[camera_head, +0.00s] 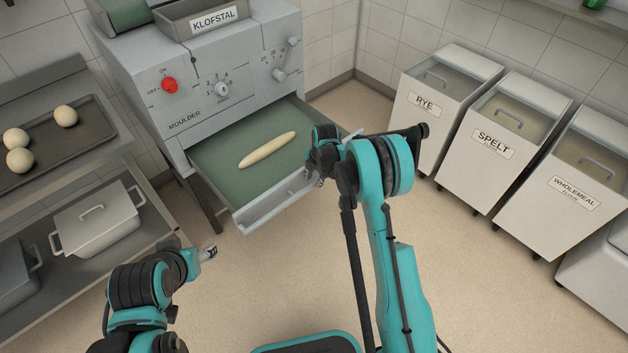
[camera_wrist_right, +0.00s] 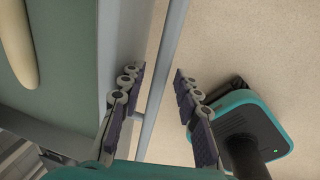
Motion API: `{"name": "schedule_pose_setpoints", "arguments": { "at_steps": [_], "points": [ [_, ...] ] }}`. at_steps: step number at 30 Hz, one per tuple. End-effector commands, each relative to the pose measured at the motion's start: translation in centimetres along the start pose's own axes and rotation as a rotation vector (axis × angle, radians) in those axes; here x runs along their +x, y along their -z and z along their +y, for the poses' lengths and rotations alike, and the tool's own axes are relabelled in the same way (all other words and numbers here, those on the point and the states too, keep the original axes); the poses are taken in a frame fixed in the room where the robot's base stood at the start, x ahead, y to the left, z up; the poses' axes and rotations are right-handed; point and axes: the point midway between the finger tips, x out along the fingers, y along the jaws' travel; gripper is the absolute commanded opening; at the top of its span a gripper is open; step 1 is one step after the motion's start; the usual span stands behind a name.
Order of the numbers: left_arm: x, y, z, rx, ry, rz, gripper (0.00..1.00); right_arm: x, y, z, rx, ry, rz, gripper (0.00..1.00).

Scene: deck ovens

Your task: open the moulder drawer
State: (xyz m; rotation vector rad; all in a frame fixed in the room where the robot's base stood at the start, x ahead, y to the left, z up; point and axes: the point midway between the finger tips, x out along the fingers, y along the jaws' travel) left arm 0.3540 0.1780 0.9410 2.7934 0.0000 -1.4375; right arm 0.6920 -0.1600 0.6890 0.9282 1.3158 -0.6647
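The moulder (camera_head: 185,130) is a grey machine with a red knob. Its drawer (camera_head: 222,162) is pulled well out, showing a green bed with a long piece of dough (camera_head: 268,149) on it. The drawer's front carries a bar handle (camera_wrist_right: 168,75). My right gripper (camera_wrist_right: 160,80) is at the drawer front, at the right end of the handle in the head view. In the right wrist view its fingers stand apart on either side of the bar, with gaps showing. My left gripper (camera_head: 209,253) is low, left of the drawer and apart from it; its fingers are too small to judge.
A rack at left holds a tray (camera_head: 88,138) with dough balls above a lidded pan (camera_head: 98,222). Rye (camera_head: 408,125), spelt (camera_head: 470,150) and wholemeal (camera_head: 555,190) bins stand at right. The floor before the drawer is clear.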

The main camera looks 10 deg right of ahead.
Motion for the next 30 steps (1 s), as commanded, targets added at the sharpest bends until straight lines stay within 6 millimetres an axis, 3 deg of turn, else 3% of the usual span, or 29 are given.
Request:
{"name": "schedule_pose_setpoints", "arguments": {
  "at_steps": [15,21,30],
  "points": [
    [0.0,0.0,0.0,0.000,0.000,0.000,0.56,-9.9,0.0,-0.1,0.001,0.000,0.000,0.33],
    [0.0,0.0,0.0,0.000,0.000,0.000,0.56,-11.2,0.0,-0.1,0.001,0.000,0.000,0.33],
    [0.0,0.0,0.0,0.000,0.000,0.000,0.56,-11.3,0.0,-0.1,0.000,0.000,0.000,0.33]
  ]
}}
